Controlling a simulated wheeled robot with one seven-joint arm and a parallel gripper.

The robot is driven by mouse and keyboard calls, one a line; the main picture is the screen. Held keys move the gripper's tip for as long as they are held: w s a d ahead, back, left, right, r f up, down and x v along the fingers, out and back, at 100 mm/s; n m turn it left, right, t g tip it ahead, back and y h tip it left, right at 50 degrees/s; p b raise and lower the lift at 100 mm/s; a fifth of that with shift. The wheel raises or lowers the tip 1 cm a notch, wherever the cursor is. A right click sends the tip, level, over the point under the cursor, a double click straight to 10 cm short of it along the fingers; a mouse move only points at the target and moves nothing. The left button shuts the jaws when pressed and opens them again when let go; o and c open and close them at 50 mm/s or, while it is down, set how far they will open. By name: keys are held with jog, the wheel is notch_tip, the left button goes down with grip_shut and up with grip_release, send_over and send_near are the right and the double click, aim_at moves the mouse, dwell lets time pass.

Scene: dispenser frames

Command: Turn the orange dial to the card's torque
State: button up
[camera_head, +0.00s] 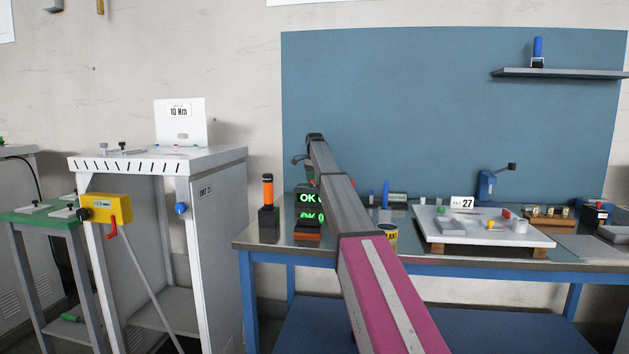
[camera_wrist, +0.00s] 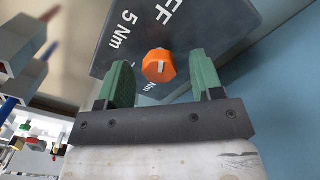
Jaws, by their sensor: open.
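The orange dial (camera_wrist: 158,67) sits on a dark grey panel (camera_wrist: 222,28) in the wrist view, with a pale mark on its face. White lettering on the panel shows "FF", "5 Nm" and a partly covered "Nm" label. Which label the mark points to I cannot tell. My gripper (camera_wrist: 161,60) is open, its two green fingers on either side of the dial; I see gaps on both sides. The card (camera_head: 179,111) reads "10 Nm" on an upright white board at the left in the head view. The dial does not show clearly there.
A white cabinet (camera_head: 218,200) with a yellow box (camera_head: 104,208) stands at left. A blue-framed bench (camera_head: 395,265) holds two green "OK" displays (camera_head: 310,199), an orange-handled tool (camera_head: 268,190) and a white tray (camera_head: 465,230) with small parts. My arm crosses above the bench.

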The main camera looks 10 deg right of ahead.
jog(key=c, duration=0.9)
